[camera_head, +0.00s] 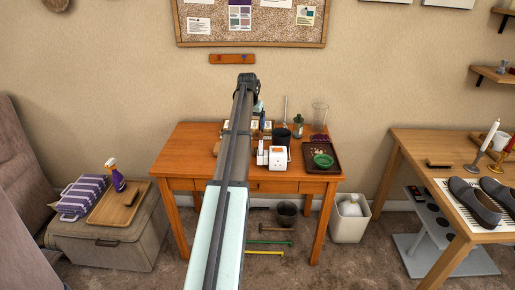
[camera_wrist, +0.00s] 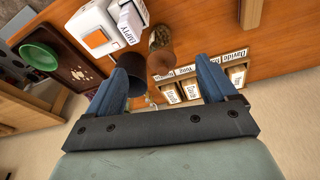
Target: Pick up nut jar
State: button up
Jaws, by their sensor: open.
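A round brown container with a speckled, nut-like filling at its mouth, which looks like the nut jar (camera_wrist: 161,42), stands on the wooden table in the wrist view. It lies in the gap beyond my fingertips. My gripper (camera_wrist: 160,66) is open, with its two blue fingers apart and nothing between them that I can see held. In the head view my gripper (camera_head: 262,116) is above the back of the table, partly behind my arm. I cannot make out the jar clearly in the head view.
A dark cup (camera_wrist: 130,68) stands close to the jar, near my left finger. A white box (camera_head: 278,157) with an orange patch, a dark tray (camera_head: 331,167) with a green bowl (camera_head: 323,160), and a name-labelled wooden organizer (camera_wrist: 213,83) crowd around. The table's left part (camera_head: 185,155) is clear.

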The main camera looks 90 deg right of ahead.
aim_at(257, 136)
jog(key=shift+m+h, duration=0.3)
jog(key=shift+h, duration=0.6)
jog(key=x, duration=0.4)
jog(key=d+x, duration=0.1)
jog(key=x, duration=0.4)
jog(key=s+x, duration=0.1)
jog(key=x, duration=0.4)
jog(key=shift+d+r, duration=0.15)
jog(key=shift+r, duration=0.15)
jog(key=shift+c, duration=0.4)
grip_shut()
